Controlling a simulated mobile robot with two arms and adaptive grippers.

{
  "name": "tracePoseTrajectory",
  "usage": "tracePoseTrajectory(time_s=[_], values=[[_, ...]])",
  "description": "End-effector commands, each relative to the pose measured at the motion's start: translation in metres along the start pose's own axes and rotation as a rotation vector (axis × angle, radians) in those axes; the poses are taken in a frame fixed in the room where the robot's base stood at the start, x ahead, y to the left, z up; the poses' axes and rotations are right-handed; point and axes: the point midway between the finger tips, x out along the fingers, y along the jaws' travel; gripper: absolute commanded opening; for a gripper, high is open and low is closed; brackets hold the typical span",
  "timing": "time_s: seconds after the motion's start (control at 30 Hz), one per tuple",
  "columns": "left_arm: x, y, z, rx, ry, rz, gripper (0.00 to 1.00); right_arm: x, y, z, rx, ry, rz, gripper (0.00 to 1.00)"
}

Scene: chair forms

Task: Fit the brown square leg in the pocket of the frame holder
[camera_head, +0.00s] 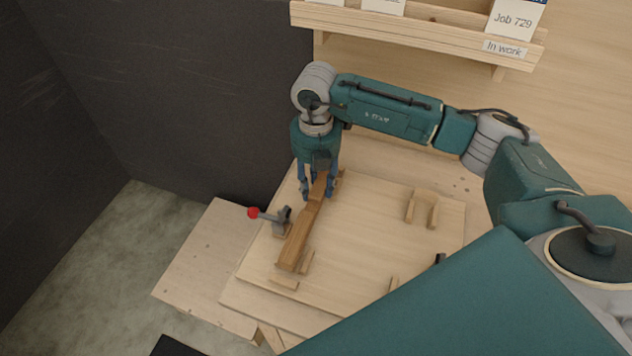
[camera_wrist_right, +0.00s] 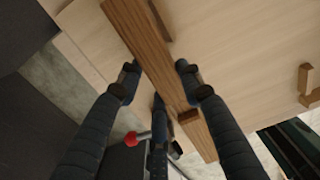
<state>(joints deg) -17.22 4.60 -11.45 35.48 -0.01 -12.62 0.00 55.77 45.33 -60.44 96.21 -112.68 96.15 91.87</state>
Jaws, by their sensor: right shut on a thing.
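The brown square leg (camera_head: 303,230) is a long bar lying slantwise over the pale board of the frame holder (camera_head: 360,235). My right gripper (camera_head: 318,192) points down at the leg's far part and is shut on it. The right wrist view shows the leg (camera_wrist_right: 147,45) running between the fingers (camera_wrist_right: 158,80). The leg's near end is close to a side block (camera_head: 307,262) and an end block (camera_head: 284,283) of the holder. I cannot tell whether it is fully seated between them. My left gripper is not in view.
A toggle clamp with a red knob (camera_head: 253,212) stands just left of the leg; the knob also shows in the wrist view (camera_wrist_right: 131,139). A wooden shelf with cards (camera_head: 420,32) is at the back. The board's middle is clear.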

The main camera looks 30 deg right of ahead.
Motion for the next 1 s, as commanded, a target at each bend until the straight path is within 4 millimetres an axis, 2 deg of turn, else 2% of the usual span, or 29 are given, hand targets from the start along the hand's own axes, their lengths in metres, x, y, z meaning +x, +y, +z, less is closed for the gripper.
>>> tracePoseTrajectory(time_s=[0.6, 1.0], values=[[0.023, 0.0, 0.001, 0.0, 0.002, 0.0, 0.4, 0.033, 0.001, 0.0, -0.001, 0.0, 0.001, 0.04], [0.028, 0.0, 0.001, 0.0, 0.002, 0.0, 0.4, 0.044, -0.002, -0.003, -0.002, 0.008, -0.007, 0.04]])
